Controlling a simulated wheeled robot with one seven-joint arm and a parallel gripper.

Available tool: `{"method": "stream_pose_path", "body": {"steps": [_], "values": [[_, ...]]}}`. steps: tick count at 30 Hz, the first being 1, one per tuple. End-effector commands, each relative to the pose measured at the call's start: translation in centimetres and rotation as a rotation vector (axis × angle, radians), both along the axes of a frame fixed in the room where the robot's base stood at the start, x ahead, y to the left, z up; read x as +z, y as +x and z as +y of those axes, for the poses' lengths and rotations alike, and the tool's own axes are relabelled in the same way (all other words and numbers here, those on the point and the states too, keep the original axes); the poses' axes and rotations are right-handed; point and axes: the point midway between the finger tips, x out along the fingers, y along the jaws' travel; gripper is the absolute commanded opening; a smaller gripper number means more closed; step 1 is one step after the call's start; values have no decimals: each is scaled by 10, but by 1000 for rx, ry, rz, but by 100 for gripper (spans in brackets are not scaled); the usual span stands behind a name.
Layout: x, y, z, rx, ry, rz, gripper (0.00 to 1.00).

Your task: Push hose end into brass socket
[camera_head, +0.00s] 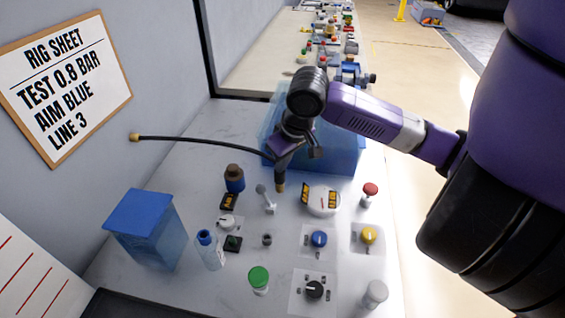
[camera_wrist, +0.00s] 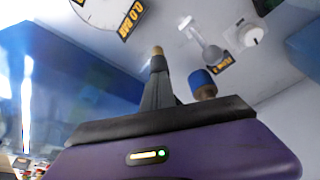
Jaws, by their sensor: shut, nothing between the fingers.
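A thin black hose (camera_head: 205,142) arcs above the left of the bench. Its left end has a brass tip (camera_head: 134,137) in free air, and its right end passes out of sight near my gripper and the blue tank. My gripper (camera_head: 281,178) points down over the back of the bench, with its fingers together. It also shows in the wrist view (camera_wrist: 158,75). A small brass-coloured piece (camera_wrist: 157,51) lines up with the fingertips; I cannot tell whether it belongs to them or stands beyond. I cannot clearly pick out the brass socket.
Several knobs and buttons fill the front; a blue box (camera_head: 145,235) stands left.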

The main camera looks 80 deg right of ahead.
Motion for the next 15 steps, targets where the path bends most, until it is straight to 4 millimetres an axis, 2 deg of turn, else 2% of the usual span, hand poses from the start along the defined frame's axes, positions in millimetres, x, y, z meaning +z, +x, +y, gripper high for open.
{"method": "stream_pose_path", "body": {"steps": [10, 15], "values": [[-3, 0, 0, 0, 1, -1, 0], [2, 0, 0, 0, 1, -1, 0]]}}
